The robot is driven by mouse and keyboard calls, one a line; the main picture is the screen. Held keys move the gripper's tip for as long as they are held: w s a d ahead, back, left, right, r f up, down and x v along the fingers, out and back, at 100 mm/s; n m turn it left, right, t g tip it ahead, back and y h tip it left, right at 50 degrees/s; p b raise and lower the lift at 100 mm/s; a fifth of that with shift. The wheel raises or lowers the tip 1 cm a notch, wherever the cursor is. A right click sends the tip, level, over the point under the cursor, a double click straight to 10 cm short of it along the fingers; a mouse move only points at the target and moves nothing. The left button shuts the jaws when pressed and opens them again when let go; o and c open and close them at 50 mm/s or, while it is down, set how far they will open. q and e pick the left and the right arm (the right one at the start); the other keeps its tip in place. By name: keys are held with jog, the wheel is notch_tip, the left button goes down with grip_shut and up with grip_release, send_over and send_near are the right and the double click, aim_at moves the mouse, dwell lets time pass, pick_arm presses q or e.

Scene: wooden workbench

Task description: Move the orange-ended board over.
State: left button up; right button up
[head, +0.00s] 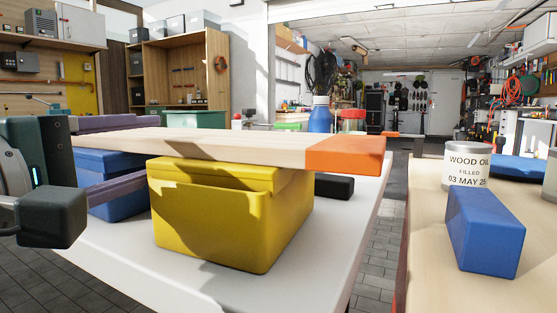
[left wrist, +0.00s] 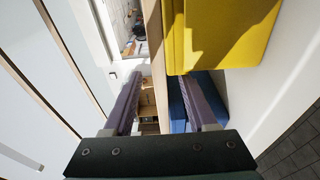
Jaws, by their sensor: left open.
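The orange-ended board (head: 235,142) lies level across the top of a yellow box (head: 225,215) and a blue box (head: 110,205). Its orange end (head: 345,154) points right and overhangs past the yellow box. My left gripper (head: 152,150) is open at the board's left part, with one purple finger above the board and the other below it. In the left wrist view the board (left wrist: 152,45) shows edge-on between the two spread fingers (left wrist: 160,78), with gaps beside it. The board's far left end is hidden. My right gripper is out of view.
The boxes stand on a white table (head: 320,265), with a black block (head: 335,187) behind. A blue bottle (head: 320,117) and a red-lidded jar (head: 352,121) show beyond the board. Across a gap, a wooden bench (head: 430,265) holds a wood oil can (head: 466,163) and blue block (head: 485,232).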

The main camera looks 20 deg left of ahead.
aim_at(182, 133)
pick_arm(q)
jog(key=w+b, duration=0.2)
jog(key=w, duration=0.1)
jog(key=shift+w+a, duration=0.1)
jog(key=shift+a, duration=0.1)
jog(key=w, duration=0.2)
jog(key=w+a+b, duration=0.1)
jog(key=w, duration=0.1)
jog(key=shift+a, duration=0.15)
jog(key=shift+w+b, duration=0.3)
jog(key=shift+w, duration=0.35)
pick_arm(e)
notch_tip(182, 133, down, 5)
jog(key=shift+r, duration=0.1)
pick_arm(q)
grip_shut()
dwell(0.3)
jog(key=shift+r, duration=0.15)
